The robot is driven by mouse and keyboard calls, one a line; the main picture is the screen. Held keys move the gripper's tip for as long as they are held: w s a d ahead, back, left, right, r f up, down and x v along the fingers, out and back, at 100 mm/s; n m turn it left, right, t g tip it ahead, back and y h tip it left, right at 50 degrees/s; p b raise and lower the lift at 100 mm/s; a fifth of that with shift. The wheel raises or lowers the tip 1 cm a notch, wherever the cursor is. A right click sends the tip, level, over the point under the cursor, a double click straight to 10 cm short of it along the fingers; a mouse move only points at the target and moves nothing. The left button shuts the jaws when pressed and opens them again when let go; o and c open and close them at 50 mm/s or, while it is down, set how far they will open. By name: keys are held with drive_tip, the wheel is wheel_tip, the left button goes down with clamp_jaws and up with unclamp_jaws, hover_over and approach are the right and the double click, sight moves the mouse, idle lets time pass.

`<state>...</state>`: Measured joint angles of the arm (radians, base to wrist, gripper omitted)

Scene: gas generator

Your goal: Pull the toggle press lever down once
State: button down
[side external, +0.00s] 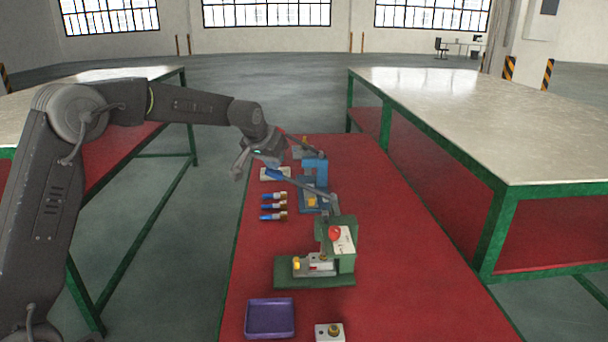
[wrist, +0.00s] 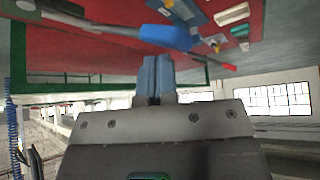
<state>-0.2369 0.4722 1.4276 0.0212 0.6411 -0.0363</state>
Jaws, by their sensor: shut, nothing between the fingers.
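A green press (side external: 343,240) with a red knob stands on the red bench. Its grey lever (side external: 308,190) is raised and slants up to the left, ending in a blue grip (side external: 277,173). A blue press (side external: 313,177) stands behind it, with a red-tipped lever (side external: 291,137). I cannot tell which is called the toggle press. My gripper (side external: 270,158) is shut and empty, just above the blue grip. In the wrist view, my fingers (wrist: 156,72) point toward the blue grip (wrist: 167,37), which crosses beyond their tips with a small gap; contact is not visible.
Several blue-handled items (side external: 272,206) lie left of the blue press, near a pale tray (side external: 274,174). A purple tray (side external: 270,318) and a small white box (side external: 329,333) stand in front. The bench (side external: 400,260) is clear at right.

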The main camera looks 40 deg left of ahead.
sight(266, 175)
drive_tip(key=shift+s+a+f, duration=0.2)
drive_tip(key=shift+f, duration=0.3)
drive_tip(key=shift+s+a+f, duration=0.15)
drive_tip(key=shift+f, duration=0.5)
drive_tip(key=shift+s+a+f, duration=0.15)
drive_tip(key=shift+f, duration=0.4)
drive_tip(key=shift+s+a+f, duration=0.15)
drive_tip(key=shift+f, duration=0.5)
drive_tip(key=shift+s+a+f, duration=0.1)
drive_tip(key=shift+f, duration=0.6)
drive_tip(key=shift+s+a+f, duration=0.1)
drive_tip(key=shift+f, duration=0.6)
